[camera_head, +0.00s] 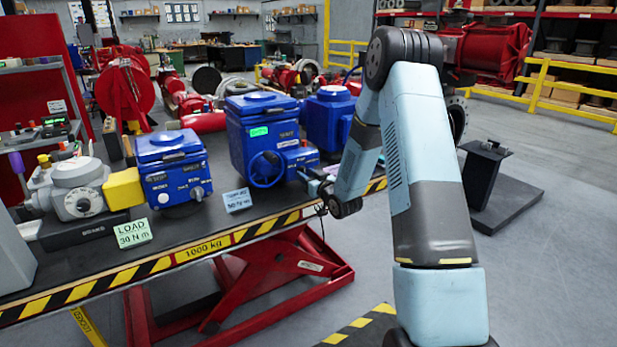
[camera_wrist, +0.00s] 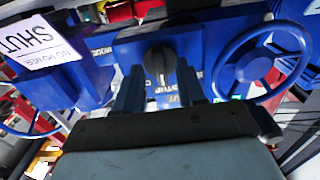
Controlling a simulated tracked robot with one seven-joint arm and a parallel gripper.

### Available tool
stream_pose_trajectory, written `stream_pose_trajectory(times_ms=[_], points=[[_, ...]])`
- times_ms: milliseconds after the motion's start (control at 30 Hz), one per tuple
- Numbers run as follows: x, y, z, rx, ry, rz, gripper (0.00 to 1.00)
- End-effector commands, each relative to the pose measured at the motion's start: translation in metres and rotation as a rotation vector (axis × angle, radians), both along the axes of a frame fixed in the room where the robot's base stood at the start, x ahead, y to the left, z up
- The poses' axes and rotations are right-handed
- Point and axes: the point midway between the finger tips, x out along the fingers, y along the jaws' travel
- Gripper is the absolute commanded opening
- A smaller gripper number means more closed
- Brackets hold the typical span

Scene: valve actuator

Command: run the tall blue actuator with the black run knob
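The tall blue actuator (camera_head: 262,130) stands on the lift table, with a handwheel (camera_head: 265,169) low on its front and a small lit green display above. In the wrist view a black knob (camera_wrist: 159,58) with a pale pointer line sits on a blue panel, with the blue handwheel (camera_wrist: 262,62) to its right. My gripper (camera_wrist: 160,78) is open, its two fingers apart and pointing at the knob, one to each side in the picture. I cannot tell whether they touch it. In the head view my gripper (camera_head: 312,181) is at the actuator's lower right; the knob cannot be made out there.
A smaller blue actuator (camera_head: 172,170) stands left, and another blue unit (camera_head: 330,118) behind right. A white SHUT card (camera_wrist: 45,38) shows at the wrist view's left. Cards LOAD 30 N m (camera_head: 133,233) and a pale blue one (camera_head: 237,200) stand along the table's striped front edge.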

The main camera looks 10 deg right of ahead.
Motion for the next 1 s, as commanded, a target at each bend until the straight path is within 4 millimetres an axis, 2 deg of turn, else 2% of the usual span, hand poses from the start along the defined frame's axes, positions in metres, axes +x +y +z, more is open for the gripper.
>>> stream_pose_trajectory(times_ms=[167,500,700,1000], points=[[-0.019,-0.007,0.000,0.000,0.001,-0.001,0.39],[-0.082,-0.028,-0.001,0.000,0.002,-0.003,0.39],[-0.111,-0.038,-0.001,-0.001,0.002,-0.002,0.39],[-0.128,-0.042,-0.002,0.000,0.002,-0.001,0.39]])
